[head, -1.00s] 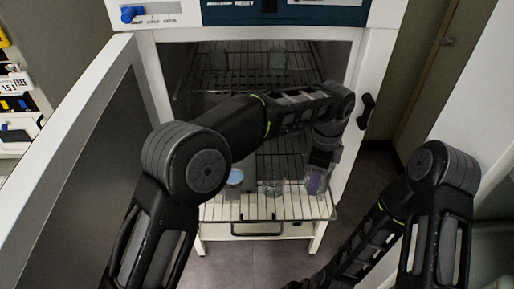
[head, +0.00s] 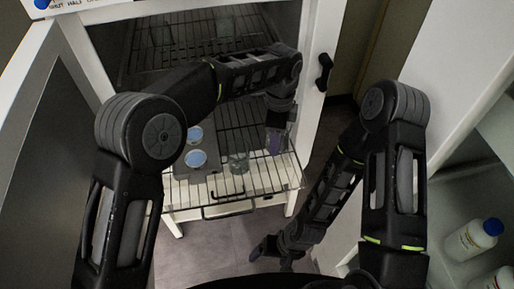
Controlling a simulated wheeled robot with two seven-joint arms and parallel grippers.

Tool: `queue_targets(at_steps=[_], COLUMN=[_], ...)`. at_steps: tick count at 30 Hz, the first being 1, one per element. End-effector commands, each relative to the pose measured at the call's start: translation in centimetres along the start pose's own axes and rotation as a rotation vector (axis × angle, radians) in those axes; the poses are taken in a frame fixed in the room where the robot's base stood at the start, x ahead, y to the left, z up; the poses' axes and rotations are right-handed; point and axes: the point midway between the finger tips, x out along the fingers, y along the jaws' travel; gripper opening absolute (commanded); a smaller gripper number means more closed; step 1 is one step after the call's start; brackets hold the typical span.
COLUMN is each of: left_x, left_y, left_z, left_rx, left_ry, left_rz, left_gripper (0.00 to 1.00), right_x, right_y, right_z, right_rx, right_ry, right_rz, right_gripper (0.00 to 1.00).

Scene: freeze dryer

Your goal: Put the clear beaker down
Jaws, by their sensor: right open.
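A clear beaker (head: 238,162) stands on the pulled-out wire rack (head: 262,178) at the front of the freeze dryer chamber. My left gripper (head: 275,140) points down over the right part of this rack, to the right of that beaker and apart from it. Its fingers are small and dark, and I cannot tell whether they are shut on anything. My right gripper (head: 262,250) is low in the picture, in front of the dryer and below the rack's front edge. It is open, and I see nothing in it.
Two containers with light blue tops, one in front (head: 196,159) and one behind (head: 194,135), stand left of the beaker. The open dryer door (head: 45,150) is at the left. White bottles with a blue cap (head: 474,240) are at lower right.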

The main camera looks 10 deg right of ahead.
Motion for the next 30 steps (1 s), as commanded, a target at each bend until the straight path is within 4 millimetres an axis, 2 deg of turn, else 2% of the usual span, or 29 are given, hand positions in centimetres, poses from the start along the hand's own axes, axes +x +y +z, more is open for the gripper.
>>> queue_targets(at_steps=[1,4,15,24,30], left_x=[1.9,3.2,3.4,7.1,7.0], left_y=[0.0,0.0,-0.1,-0.1,-0.1], left_z=[0.0,0.0,0.0,0.0,0.0], left_rx=[0.0,0.0,0.0,0.0,0.0], left_ry=[0.0,0.001,0.001,0.001,0.001], left_rz=[0.0,-0.002,-0.002,-0.003,-0.003], left_gripper=[0.16,0.16,0.16,0.16,0.16], right_x=[1.6,2.5,2.5,5.0,4.7], right_y=[0.5,0.6,0.5,1.1,1.0], right_z=[-0.1,-0.1,-0.1,-0.4,-0.4], right_rx=[-0.001,-0.003,-0.005,-0.01,-0.011], right_ry=[0.003,0.007,0.009,0.016,0.017], right_rz=[-0.002,-0.006,-0.009,-0.016,-0.017], right_gripper=[0.81,0.81,0.81,0.81,0.81])
